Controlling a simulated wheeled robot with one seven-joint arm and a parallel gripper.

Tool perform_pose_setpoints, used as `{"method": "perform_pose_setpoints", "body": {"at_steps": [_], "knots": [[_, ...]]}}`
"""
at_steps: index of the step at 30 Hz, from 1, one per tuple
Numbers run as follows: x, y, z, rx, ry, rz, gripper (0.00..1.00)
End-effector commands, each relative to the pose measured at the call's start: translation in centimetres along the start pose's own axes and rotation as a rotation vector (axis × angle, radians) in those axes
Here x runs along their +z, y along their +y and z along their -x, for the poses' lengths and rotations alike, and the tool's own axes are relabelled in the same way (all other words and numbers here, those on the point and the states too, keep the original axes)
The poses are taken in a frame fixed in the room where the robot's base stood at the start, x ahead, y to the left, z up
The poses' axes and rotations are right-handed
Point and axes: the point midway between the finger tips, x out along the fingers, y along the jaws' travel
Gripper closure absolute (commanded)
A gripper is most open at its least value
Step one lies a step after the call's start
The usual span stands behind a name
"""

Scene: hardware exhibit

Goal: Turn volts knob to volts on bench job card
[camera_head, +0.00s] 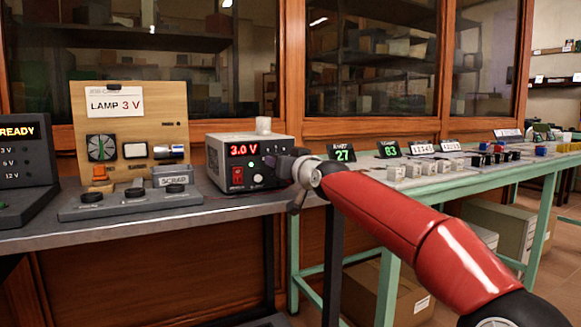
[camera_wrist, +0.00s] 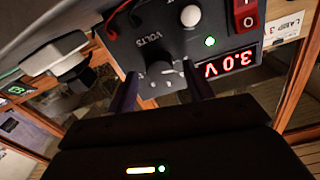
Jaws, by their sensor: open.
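The power supply (camera_head: 216,150) stands on the grey bench, its red display (camera_head: 244,149) reading 3.0 V. The display also shows upside down in the wrist view (camera_wrist: 232,65). The bench job card (camera_head: 115,103) on the wooden board reads LAMP 3 V. The dark volts knob (camera_wrist: 163,76), beside the label VOLTS, is in the wrist view. My gripper (camera_wrist: 160,90) is open, with one finger on each side of the knob; I cannot tell whether either touches it. In the head view my gripper (camera_head: 285,168) is at the supply's right front and hides the knob.
A red switch (camera_head: 238,175) and a green light are on the supply's face. A green-framed table (camera_head: 400,188) with small displays and blocks is at right.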

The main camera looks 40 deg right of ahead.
Motion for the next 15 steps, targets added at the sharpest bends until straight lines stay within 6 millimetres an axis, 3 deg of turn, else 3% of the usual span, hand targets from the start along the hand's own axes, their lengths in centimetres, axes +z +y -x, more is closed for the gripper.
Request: {"method": "perform_pose_setpoints", "body": {"at_steps": [9,15], "knots": [[0.1,0.2,4.3,0.005,0.0,0.001,0.48],[0.1,0.1,6.2,0.002,-0.001,0.001,0.48]]}}
